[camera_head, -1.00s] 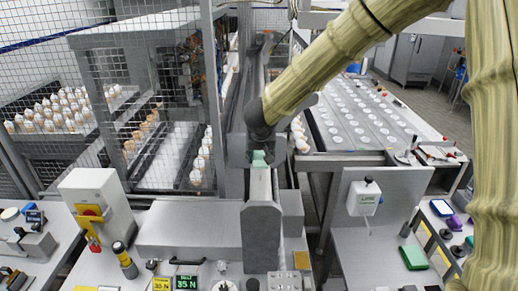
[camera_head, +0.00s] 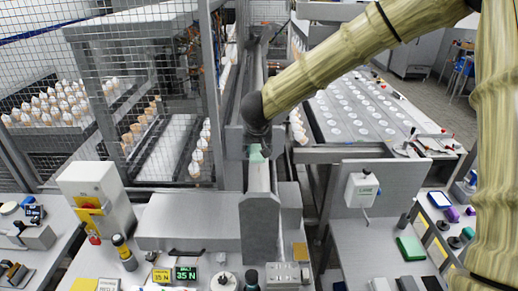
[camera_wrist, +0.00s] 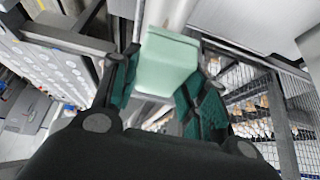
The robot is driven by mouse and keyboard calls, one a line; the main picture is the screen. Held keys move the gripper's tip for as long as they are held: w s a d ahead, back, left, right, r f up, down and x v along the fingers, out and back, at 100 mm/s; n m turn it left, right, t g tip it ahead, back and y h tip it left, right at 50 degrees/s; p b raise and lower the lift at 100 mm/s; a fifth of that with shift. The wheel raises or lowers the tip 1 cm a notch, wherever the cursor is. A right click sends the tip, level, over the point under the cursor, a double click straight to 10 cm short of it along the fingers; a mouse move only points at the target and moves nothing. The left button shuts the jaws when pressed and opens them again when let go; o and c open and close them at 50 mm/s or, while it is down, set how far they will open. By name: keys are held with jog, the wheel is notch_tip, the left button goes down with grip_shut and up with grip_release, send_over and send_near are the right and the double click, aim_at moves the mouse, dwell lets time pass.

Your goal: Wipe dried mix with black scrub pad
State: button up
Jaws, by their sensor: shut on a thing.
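My gripper (camera_wrist: 165,78) is shut on a pale green block (camera_wrist: 166,60), with its dark fingers on both sides of the block. In the head view the same pale green block (camera_head: 256,154) shows below my dark wrist, over the near end of a long grey conveyor channel. I cannot tell whether it touches the channel. A black scrub pad cannot be made out with certainty; a small dark flat item (camera_head: 405,284) lies at the front of the right bench. No dried mix can be clearly told apart on the surfaces.
A green pad (camera_head: 410,247) lies on the right bench (camera_head: 375,245). A wire-mesh cage (camera_head: 160,100) with trays of cones fills the left. Gauges and displays (camera_head: 186,273) line the front. A tray table (camera_head: 350,125) is behind right.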

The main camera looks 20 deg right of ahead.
jog(key=shift+d+r, duration=0.25)
jog(key=shift+d, duration=0.05)
jog(key=shift+f, duration=0.1)
